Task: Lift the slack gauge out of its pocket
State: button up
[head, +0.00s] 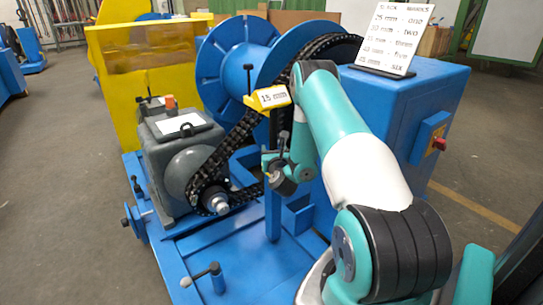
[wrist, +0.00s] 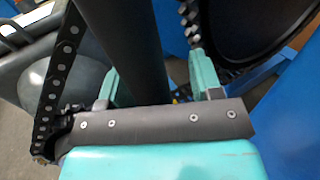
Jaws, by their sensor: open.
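My gripper (head: 276,165) is beside the chain, above the blue base frame, with its jaws open. In the wrist view its two teal fingers (wrist: 152,78) stand apart, and a dark upright bar (wrist: 133,50) shows in the gap between them. I cannot tell whether this bar is the slack gauge, or whether the fingers touch it. A yellow piece marked "15 mm" (head: 271,98) stands above, near the chain.
The black chain (head: 226,150) runs from the small sprocket by the grey motor (head: 180,128) up to the blue drum (head: 240,58). A blue post (head: 272,215) stands below my gripper. A white chart (head: 388,38) stands on the blue cabinet at right.

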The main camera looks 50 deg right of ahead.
jog(key=shift+w+a, duration=0.15)
jog(key=shift+a, duration=0.1)
grip_shut()
dwell(0.9)
jog(key=shift+d+r, duration=0.1)
jog(key=shift+r, duration=0.05)
